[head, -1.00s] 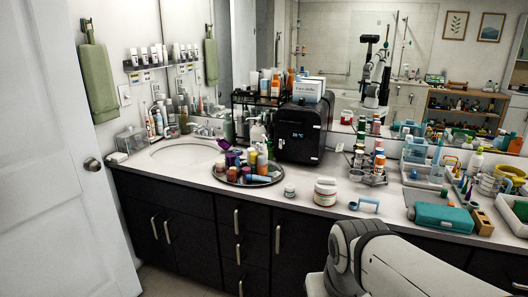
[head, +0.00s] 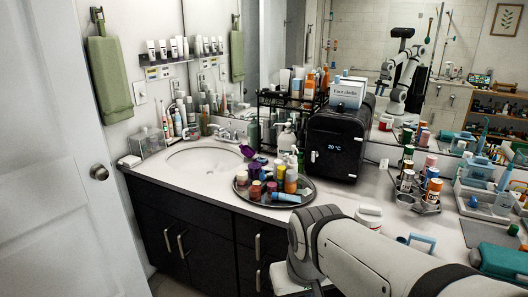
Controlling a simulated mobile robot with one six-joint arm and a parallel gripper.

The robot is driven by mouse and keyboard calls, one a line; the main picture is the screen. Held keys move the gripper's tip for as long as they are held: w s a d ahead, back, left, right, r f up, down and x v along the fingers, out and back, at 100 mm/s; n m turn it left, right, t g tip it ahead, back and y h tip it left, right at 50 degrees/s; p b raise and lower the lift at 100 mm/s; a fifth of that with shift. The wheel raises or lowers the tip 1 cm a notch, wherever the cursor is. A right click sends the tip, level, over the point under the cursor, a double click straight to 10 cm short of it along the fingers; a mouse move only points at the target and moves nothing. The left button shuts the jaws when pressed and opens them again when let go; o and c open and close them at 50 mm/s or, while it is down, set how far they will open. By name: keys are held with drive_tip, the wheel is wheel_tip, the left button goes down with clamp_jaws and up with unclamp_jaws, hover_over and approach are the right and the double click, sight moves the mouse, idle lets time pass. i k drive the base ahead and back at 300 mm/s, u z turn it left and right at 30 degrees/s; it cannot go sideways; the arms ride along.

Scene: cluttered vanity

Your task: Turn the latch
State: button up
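No other latch can be made out clearly. My arm (head: 340,240) reaches in from the lower right, in front of the counter, and hides part of the counter edge. My gripper is not visible.
A round dark tray (head: 240,190) of bottles and jars stands in front of the appliance. A white jar (head: 369,216), a bottle rack (head: 418,202) and a teal case (head: 503,262) are to the right. A sink (head: 205,160) and white door (head: 50,180) are left.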

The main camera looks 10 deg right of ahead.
sight(315, 154)
drive_tip(key=z, duration=0.15)
drive_tip(key=i, duration=0.95)
drive_tip(key=z, duration=0.55)
